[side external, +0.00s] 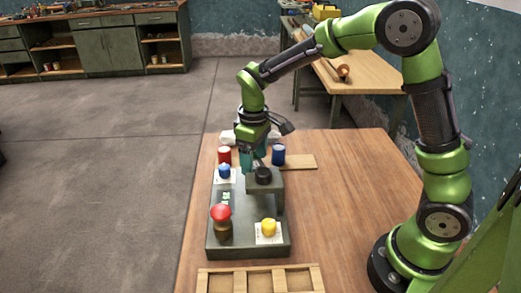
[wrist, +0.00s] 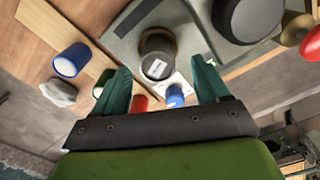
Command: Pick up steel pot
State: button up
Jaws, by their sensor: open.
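No object is clearly recognisable as a steel pot. In the wrist view, a dark cylinder (wrist: 157,55) with a pale label on its end stands on the grey panel (wrist: 112,38), between and beyond my fingers. My gripper (wrist: 160,66) is open, a finger on each side of it in the picture, with no clear contact. In the side view my gripper (side external: 260,158) points down over the panel's rear, by a black round knob (side external: 263,174) on a raised block. The arm and gripper seem to hide the dark cylinder there.
A red cylinder (side external: 224,155) and a blue cylinder (side external: 278,155) stand at the rear. The panel carries a blue knob (side external: 224,171), a red mushroom button (side external: 221,212) and a yellow knob (side external: 268,227). A wooden tray (side external: 203,282) is in front. Table right of the panel is clear.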

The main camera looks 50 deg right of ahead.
aim_at(255, 163)
notch_tip(255, 163, down, 3)
jog(key=shift+d+f, duration=0.15)
jog(key=shift+f, duration=0.05)
jog(key=shift+r, duration=0.15)
jog(key=c, duration=1.3)
